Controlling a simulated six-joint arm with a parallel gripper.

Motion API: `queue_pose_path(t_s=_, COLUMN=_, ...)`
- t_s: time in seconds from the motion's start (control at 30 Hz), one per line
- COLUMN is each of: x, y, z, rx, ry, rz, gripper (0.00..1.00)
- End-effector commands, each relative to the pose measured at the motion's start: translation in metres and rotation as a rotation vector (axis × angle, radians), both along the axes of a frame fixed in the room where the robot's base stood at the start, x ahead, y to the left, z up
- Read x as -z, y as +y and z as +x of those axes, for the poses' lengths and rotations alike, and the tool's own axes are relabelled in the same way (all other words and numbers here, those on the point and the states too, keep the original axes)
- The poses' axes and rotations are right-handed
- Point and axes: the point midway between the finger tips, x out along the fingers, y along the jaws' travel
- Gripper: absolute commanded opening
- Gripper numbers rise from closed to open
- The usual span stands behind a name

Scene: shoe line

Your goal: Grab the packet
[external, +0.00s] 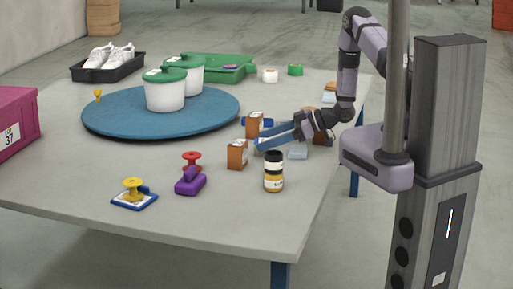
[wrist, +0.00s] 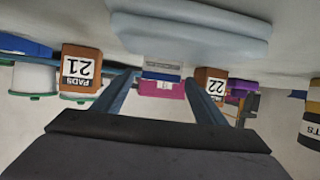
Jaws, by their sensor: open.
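A pale blue packet (external: 298,152) lies on the table at the right, just below and in front of my gripper. In the wrist view, which appears upside down, a puffy pale blue packet (wrist: 190,38) fills the top middle, close to the camera. My gripper (external: 264,140) is low over the table, fingers pointing left toward the orange boxes. Its blue fingers (wrist: 162,80) are spread, with no object visibly held. The packet lies beneath the fingers, not between them. Whether the fingers touch it is unclear.
Orange boxes marked 21 (wrist: 82,70) and 22 (wrist: 210,82) stand ahead of the fingers. A black-and-yellow jar (external: 273,172) stands near the front edge. A blue turntable (external: 110,122) holds white pots. Another pale blue item (external: 329,98) lies behind.

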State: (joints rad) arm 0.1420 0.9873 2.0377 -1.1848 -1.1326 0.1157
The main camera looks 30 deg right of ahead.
Motion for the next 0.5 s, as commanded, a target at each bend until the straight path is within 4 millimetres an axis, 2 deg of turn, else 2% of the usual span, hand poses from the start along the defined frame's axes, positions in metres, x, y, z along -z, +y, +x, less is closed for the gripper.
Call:
queue_pose_path(t_s=0.2, x=0.008, y=0.015, z=0.01, rx=0.001, ry=0.003, rz=-0.001, gripper=0.66)
queue_pose_path(t_s=0.47, x=0.009, y=0.016, z=0.011, rx=0.002, ry=0.002, rz=0.0, gripper=0.66)
queue_pose_path(t_s=0.5, x=0.009, y=0.016, z=0.011, rx=0.002, ry=0.002, rz=0.0, gripper=0.56)
